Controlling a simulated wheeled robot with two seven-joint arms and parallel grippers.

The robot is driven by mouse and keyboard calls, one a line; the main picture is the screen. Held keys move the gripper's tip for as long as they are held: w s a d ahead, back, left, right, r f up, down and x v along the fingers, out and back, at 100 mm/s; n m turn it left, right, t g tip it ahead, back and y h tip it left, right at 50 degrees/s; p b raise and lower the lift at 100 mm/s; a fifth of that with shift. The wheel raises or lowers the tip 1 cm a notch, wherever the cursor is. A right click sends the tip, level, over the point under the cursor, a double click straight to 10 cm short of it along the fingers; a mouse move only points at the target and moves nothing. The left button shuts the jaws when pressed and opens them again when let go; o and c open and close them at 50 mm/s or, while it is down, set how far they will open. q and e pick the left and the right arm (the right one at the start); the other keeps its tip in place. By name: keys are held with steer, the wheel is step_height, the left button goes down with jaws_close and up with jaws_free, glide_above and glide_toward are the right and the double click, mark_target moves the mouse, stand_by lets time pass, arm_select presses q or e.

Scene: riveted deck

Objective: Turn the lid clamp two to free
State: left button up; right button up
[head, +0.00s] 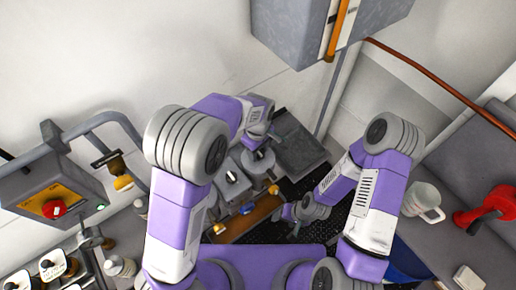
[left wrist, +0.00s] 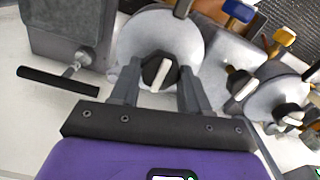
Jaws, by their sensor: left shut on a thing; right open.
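In the left wrist view a black knob with a white bar (left wrist: 160,70) sits on a round pale-grey disc (left wrist: 165,35). My left gripper (left wrist: 158,80) has its two fingers either side of this knob and is shut on it. In the head view my left gripper (head: 256,146) is over the grey fixture, partly hidden by its own wrist. A second black knob with a white bar (left wrist: 240,84) is to the right, also seen in the head view (head: 232,177). I cannot read which clamp is number two. My right gripper (head: 290,212) is open and empty, low over the black grating.
A black-handled lever (left wrist: 58,82) is left of the held knob. Blue (left wrist: 238,12) and yellow (left wrist: 284,36) handles stand beyond. A control box with a red button (head: 55,209) is at left. A white mug (head: 423,201) and red object (head: 487,207) are at right.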

stand_by(0.5)
arm_select(q)
steer(key=o, duration=1.1)
steer(key=shift+c, duration=0.2)
steer(key=shift+r, duration=0.1)
step_height(320, 180, up, 8)
steer(key=shift+f, duration=0.25)
